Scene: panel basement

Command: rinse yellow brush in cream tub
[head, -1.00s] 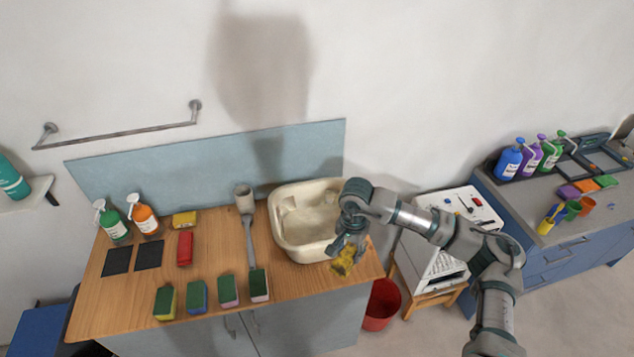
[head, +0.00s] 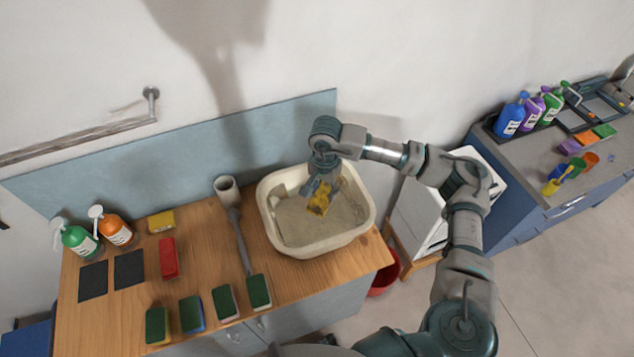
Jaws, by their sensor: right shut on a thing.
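The cream tub (head: 292,245) stands on the wooden counter, with a greyish, murky fill inside. My right gripper (head: 318,194) is over the tub's inside and shut on the yellow brush (head: 321,201). The brush is within the tub's outline, towards its upper middle. I cannot tell whether it touches the fill. The gripper's fingers hide part of the brush. My left gripper is not in view.
A grey handled tool (head: 241,240) lies just left of the tub. Several sponges (head: 191,313) line the counter's front. A red bucket (head: 384,284) is below right.

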